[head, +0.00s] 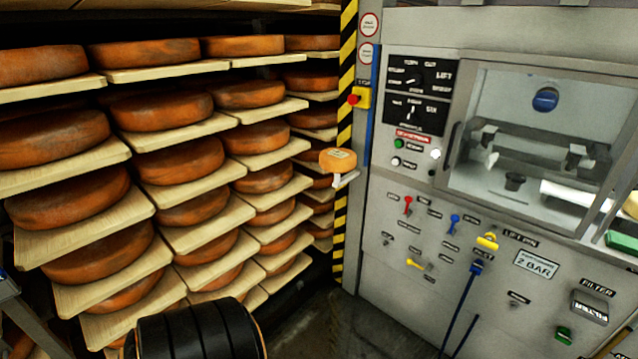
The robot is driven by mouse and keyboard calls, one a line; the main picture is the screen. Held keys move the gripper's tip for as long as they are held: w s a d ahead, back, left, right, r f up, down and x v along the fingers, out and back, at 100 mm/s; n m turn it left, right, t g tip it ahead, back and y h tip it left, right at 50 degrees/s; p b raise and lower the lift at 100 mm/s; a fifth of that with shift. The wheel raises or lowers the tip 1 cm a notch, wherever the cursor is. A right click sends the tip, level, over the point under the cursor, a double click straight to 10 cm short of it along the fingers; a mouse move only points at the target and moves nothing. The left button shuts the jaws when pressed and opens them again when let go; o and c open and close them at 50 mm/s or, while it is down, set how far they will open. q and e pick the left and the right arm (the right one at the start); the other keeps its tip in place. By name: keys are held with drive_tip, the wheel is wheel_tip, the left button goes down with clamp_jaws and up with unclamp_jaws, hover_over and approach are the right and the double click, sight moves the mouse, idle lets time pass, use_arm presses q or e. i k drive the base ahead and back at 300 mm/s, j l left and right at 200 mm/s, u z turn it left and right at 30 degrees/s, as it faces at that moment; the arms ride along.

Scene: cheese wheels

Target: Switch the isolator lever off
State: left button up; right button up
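The grey machine (385,285) on the right carries several small levers on its sloping front panel. A red-handled lever (407,204) points up. A blue-handled lever (454,221) sits to its right. A yellow-handled lever (415,264) lies nearly flat lower down. The labels beside these levers are too small to read, so I cannot tell which is the isolator lever. Neither of my grippers shows in the head view.
Shelves of cheese wheels (190,161) fill the left side. A yellow valve (487,241) and hoses are at the panel's middle. A dark ribbed cylinder (195,335) is at bottom left.

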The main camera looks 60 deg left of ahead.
sight(408, 199)
drive_tip(key=u, duration=1.15)
